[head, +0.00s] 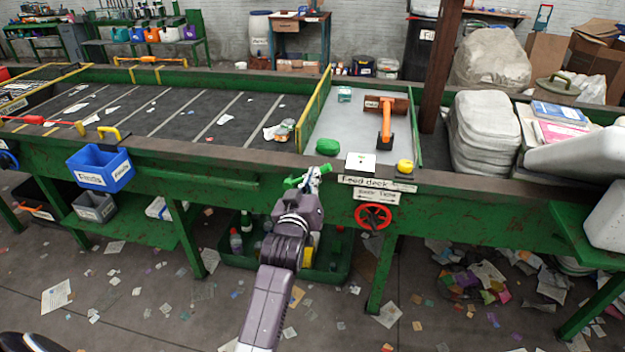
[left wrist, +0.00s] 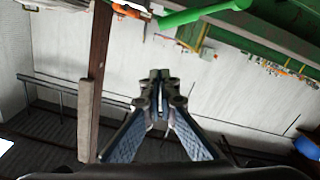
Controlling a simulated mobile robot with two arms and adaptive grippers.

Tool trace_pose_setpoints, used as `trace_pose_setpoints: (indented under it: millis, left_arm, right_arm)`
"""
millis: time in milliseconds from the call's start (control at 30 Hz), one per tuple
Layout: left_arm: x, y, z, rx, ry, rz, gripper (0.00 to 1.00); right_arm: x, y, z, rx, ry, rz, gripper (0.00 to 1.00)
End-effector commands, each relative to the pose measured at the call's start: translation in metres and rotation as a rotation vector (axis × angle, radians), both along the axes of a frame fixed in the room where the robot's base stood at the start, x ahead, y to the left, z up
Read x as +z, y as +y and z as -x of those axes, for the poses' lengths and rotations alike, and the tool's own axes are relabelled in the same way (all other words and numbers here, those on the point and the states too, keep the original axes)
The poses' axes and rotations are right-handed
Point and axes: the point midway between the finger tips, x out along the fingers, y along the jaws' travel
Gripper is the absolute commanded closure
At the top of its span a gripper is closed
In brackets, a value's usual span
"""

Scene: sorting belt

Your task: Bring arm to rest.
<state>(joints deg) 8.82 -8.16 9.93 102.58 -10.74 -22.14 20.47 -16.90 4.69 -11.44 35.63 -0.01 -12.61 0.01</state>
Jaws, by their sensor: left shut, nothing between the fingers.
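My left gripper (head: 312,174) is at the end of the purple arm, in front of the green bench's front edge and just below the feed deck (head: 350,118). It also shows in the left wrist view (left wrist: 160,76), where its two fingers meet at the tips with nothing between them. A bright green bar shows beside the gripper in the head view (head: 292,183) and near the top of the left wrist view (left wrist: 205,13); I cannot tell whether they touch. My right gripper is in neither view.
On the deck lie a green lump (head: 327,146), a white box (head: 360,163), a yellow piece (head: 405,166) and an orange-handled tool (head: 386,122). A red handwheel (head: 373,217) sits on the bench front. A blue bin (head: 100,167) hangs at left. A green tray (head: 335,270) lies below.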

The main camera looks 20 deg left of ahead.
Motion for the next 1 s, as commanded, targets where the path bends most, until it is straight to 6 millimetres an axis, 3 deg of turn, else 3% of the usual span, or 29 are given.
trace_pose_setpoints:
  millis: [667,767,833,967,1000]
  left_arm:
    - [-0.003,-0.002,0.005,-0.003,0.007,-0.001,1.00]
    - [-0.028,-0.009,0.005,-0.019,0.048,-0.009,1.00]
    - [-0.063,-0.018,0.006,-0.043,0.107,-0.021,1.00]
    - [-0.152,-0.041,0.020,-0.107,0.256,-0.053,1.00]
    - [-0.182,-0.048,0.028,-0.127,0.305,-0.064,1.00]
  right_arm:
    - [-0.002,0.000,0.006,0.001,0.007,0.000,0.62]
    - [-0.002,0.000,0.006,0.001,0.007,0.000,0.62]
    - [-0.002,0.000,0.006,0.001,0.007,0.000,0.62]
    - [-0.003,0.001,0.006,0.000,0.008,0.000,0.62]
    - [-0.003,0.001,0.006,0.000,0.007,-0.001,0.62]
